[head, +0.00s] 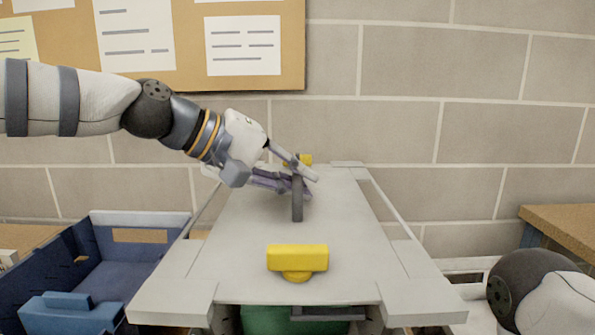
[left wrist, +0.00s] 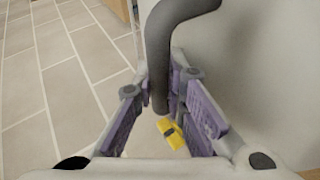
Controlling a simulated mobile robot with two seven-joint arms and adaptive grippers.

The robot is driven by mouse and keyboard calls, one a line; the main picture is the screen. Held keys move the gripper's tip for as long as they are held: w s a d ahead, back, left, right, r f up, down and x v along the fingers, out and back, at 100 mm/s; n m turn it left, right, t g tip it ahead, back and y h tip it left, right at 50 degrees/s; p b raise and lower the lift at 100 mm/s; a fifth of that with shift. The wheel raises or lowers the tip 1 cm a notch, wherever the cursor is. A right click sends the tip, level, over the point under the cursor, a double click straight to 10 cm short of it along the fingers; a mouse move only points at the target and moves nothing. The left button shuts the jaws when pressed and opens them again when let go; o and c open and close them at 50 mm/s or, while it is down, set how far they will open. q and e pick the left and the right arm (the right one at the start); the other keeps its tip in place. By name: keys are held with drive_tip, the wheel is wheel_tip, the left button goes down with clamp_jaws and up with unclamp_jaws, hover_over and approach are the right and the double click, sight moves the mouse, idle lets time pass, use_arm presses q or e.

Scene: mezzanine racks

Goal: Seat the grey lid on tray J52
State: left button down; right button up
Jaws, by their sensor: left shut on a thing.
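The grey lid (head: 245,225) is a large flat plate in the middle of the head view, with a dark grey upright handle (head: 297,200). A yellow block (head: 297,258) shows near its front edge and another yellow piece (head: 305,159) at its far end. My left gripper (head: 300,180) is shut on the handle, which shows between its purple pads in the left wrist view (left wrist: 162,90). Tray J52 is mostly hidden under the lid and I read no label. I cannot tell whether the lid touches its rim. My right gripper is out of view.
A blue bin (head: 125,245) stands at the left, holding a blue object (head: 70,312). A green thing (head: 270,320) shows under the lid's front edge. A wooden surface (head: 562,222) is at the right. A block wall (head: 450,100) with a pinboard (head: 188,80) closes off the back.

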sight(287, 208)
use_arm(q)
drive_tip(key=f, duration=0.1)
drive_tip(key=s+f, duration=0.1)
drive_tip(key=f, duration=0.3)
drive_tip(key=shift+s+b, duration=0.3)
drive_tip(key=shift+b, duration=0.1)
drive_tip(key=shift+w+f+b, duration=0.15)
drive_tip(key=shift+f+b, duration=0.3)
drive_tip(key=shift+f, duration=1.15)
drive_tip(key=shift+w+f+b, duration=0.1)
drive_tip(key=shift+f+b, duration=0.3)
drive_tip(key=shift+f, duration=1.2)
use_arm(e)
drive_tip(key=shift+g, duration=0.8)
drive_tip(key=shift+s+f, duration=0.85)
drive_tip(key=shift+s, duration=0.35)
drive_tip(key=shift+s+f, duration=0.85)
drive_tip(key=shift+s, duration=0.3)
use_arm(q)
drive_tip(key=shift+s+r, duration=0.1)
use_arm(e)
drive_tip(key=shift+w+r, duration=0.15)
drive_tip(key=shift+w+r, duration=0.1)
use_arm(q)
drive_tip(key=shift+p, duration=0.3)
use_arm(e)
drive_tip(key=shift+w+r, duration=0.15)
use_arm(q)
drive_tip(key=shift+f, duration=0.7)
